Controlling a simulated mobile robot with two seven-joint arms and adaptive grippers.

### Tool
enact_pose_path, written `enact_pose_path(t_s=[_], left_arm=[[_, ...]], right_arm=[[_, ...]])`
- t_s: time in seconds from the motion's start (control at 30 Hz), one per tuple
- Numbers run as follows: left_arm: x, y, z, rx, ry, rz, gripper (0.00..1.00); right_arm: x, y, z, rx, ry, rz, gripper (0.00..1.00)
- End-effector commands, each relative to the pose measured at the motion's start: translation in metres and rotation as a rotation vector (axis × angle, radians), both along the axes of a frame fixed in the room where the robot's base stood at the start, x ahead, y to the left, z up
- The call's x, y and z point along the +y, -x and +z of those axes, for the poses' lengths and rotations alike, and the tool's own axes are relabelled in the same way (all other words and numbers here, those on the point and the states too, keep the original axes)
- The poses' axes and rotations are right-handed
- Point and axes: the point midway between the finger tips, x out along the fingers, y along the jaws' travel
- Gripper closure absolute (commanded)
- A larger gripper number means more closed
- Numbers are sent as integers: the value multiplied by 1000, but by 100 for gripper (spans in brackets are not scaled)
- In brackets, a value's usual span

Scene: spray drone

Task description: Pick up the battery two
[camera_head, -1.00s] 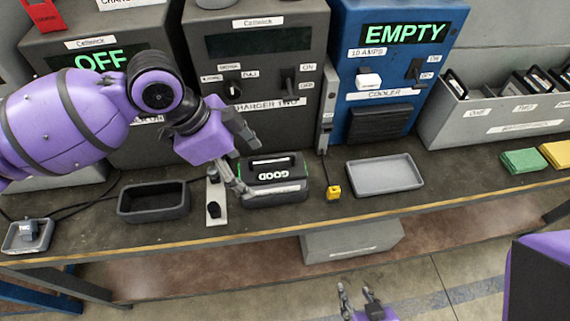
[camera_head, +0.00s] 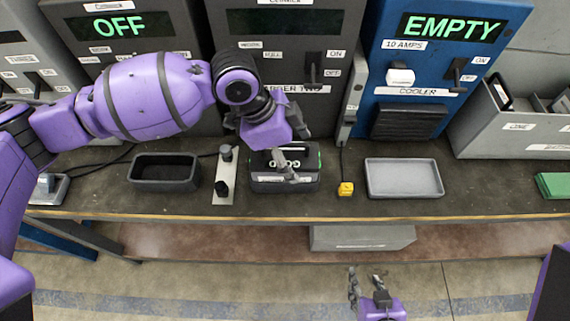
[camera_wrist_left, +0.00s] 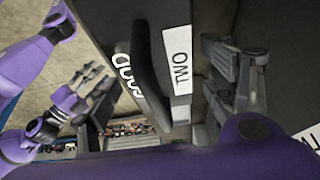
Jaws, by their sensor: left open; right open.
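Battery two (camera_head: 267,181) is a dark block with a top handle and a "GOOD" readout, upright on the bench in front of the charger. In the left wrist view the battery (camera_wrist_left: 122,30) fills the middle, with a white "TWO" label and its handle upright in the picture. My left gripper (camera_head: 292,150) is open at the battery, its fingers reaching across the top and partly hiding it. Whether they touch it I cannot tell. My right gripper (camera_head: 366,280) is open and empty, low in front of the bench.
A dark empty tray (camera_head: 164,186) and a pale plate with black knobs (camera_head: 224,190) lie left of the battery. A yellow tag (camera_head: 346,189) and a grey tray (camera_head: 404,192) lie right. Charger two (camera_head: 284,50) and the blue cooler (camera_head: 420,75) stand behind.

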Motion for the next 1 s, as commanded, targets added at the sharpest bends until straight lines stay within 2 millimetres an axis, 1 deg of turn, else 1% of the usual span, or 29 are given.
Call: enact_pose_path(t_s=[0.1,0.27,0.37,0.83,0.87,1.0], left_arm=[[-2,0,-4,0,0,0,23],[-2,0,-4,0,0,-1,23],[-2,0,-4,0,0,-1,35],[-1,0,-3,-1,0,-1,97],[-1,0,-3,-1,0,-1,100],[-3,-2,0,-7,6,-1,100]], right_arm=[[0,-2,0,-2,1,3,59],[-1,-3,1,-4,2,4,59],[-1,-3,1,-5,3,5,59],[-2,-4,2,-7,4,7,59],[-2,-4,2,-7,5,6,59],[-2,-4,2,-8,5,6,59]])
